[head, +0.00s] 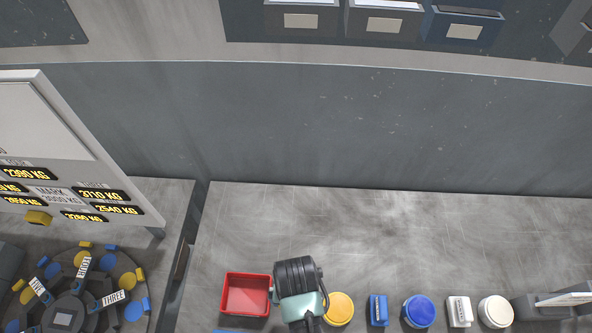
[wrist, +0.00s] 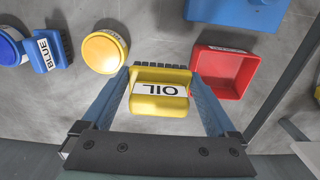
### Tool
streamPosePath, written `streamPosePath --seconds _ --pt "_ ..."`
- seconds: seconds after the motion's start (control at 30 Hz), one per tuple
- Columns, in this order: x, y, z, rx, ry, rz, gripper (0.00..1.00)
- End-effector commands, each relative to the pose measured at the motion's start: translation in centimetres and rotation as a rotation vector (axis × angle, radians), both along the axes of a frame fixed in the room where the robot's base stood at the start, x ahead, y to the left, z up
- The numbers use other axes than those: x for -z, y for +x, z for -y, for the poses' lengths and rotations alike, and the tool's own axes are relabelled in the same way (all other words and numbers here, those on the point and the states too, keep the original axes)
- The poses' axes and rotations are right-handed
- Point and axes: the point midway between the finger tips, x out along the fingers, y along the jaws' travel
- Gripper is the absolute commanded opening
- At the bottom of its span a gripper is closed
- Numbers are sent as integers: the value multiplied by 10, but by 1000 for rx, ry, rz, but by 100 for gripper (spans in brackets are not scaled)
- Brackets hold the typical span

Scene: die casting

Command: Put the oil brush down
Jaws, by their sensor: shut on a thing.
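The oil brush (wrist: 160,100) is a yellow block with a white OIL label, seen in the wrist view between my fingers. My gripper (wrist: 160,92) is shut on it, with a blue finger on each side. In the wrist view a dark ridged edge shows just beyond the brush. I cannot tell whether the brush touches the table (head: 400,240). In the head view my gripper (head: 300,290) is over the table, between the red tray and the yellow round container, and my wrist hides the brush there.
A red tray (head: 227,294) is left of my gripper and a yellow round container (head: 339,308) is right of it. Further right are a blue block (head: 378,310), blue container (head: 418,311), white block (head: 459,311) and white container (head: 495,310). The table behind them is clear.

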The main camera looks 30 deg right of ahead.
Motion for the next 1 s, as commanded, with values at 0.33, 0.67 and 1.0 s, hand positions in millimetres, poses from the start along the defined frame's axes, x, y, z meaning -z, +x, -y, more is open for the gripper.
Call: streamPosePath --seconds 0.33,0.67,1.0 --pt "51 -2 0 4 -1 -3 49" --pt "87 -1 0 2 0 -4 49" --pt "96 -1 0 2 -1 -1 49"
